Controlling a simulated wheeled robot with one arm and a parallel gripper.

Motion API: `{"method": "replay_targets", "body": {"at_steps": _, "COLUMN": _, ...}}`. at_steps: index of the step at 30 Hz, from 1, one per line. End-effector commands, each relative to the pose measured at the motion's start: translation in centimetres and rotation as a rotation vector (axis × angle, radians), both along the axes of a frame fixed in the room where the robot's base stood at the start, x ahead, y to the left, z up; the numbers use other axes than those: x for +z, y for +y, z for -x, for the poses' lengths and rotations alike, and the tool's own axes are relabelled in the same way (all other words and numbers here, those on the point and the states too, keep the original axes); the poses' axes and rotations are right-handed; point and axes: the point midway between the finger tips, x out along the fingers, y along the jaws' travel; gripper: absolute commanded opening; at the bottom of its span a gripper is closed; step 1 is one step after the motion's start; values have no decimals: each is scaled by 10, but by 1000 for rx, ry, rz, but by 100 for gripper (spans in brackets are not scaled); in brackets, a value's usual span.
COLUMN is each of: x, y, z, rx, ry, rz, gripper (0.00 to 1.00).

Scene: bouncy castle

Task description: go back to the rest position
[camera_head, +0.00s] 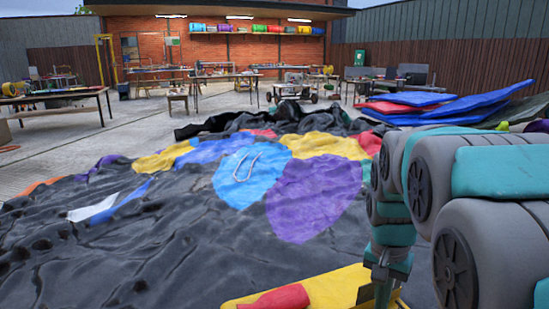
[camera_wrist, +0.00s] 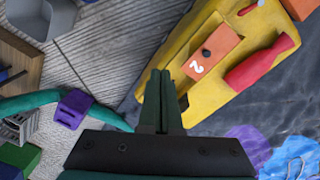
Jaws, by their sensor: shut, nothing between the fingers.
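My gripper (camera_wrist: 160,78) is shut and empty in the wrist view, its two dark green fingers side by side. A yellow board (camera_wrist: 175,60) lies beyond and to the right of the fingertips, seen from above. In the head view my grey and teal arm comes in from the right and reaches down beside the yellow board (camera_head: 345,287) at the bottom edge. The fingertips cannot be made out there.
An orange block (camera_wrist: 212,50) marked 2 and a red bottle-like object (camera_wrist: 262,62) lie on the board. A crumpled dark sheet with coloured patches (camera_head: 130,240) covers the ground ahead. Folded mats (camera_head: 430,105) lie at right; tables (camera_head: 60,97) stand behind.

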Motion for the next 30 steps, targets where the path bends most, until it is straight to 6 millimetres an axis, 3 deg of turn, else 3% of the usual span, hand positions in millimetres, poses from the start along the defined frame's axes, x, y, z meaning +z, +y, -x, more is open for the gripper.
{"method": "replay_targets", "body": {"at_steps": 1, "x": -2, "y": 8, "z": 22, "rx": 52, "ry": 14, "rz": -10, "gripper": 0}}
{"method": "replay_targets", "body": {"at_steps": 9, "x": -24, "y": 43, "z": 130, "rx": 364, "ry": 88, "rz": -63, "gripper": 0}}
{"method": "replay_targets", "body": {"at_steps": 15, "x": -43, "y": 58, "z": 194, "rx": 563, "ry": 130, "rz": -98, "gripper": 0}}
{"method": "replay_targets", "body": {"at_steps": 21, "x": -54, "y": 63, "z": 222, "rx": 651, "ry": 152, "rz": -114, "gripper": 0}}
{"method": "replay_targets", "body": {"at_steps": 30, "x": -54, "y": 63, "z": 224, "rx": 658, "ry": 154, "rz": -116, "gripper": 0}}
